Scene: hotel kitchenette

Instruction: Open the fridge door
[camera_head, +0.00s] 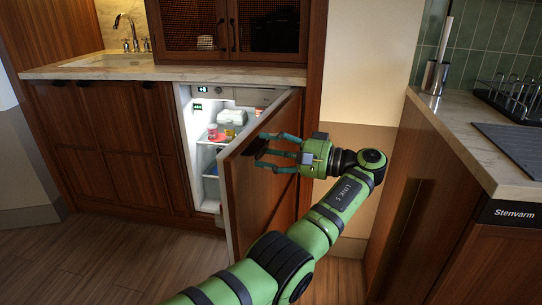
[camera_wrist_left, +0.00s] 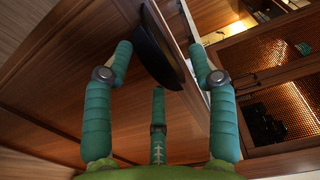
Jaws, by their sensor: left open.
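The fridge door (camera_head: 262,200) is a brown wood panel and stands partly open, swung out toward me. The lit fridge interior (camera_head: 210,160) shows behind it. The dark door handle (camera_head: 253,146) is near the top of the door's free edge, and it also shows in the left wrist view (camera_wrist_left: 152,42). My left gripper (camera_head: 264,151) is open in front of the door face, its fingers pointing at the handle. In the left wrist view, the handle lies between and beyond the spread green fingers (camera_wrist_left: 160,56). Whether any finger touches it is unclear. My right gripper is out of view.
A stone counter (camera_head: 185,73) with a sink runs above the fridge. A second counter (camera_head: 470,140) with a rack and mat stands close on the right, beside my arm. The wooden floor (camera_head: 130,255) left of the door is clear.

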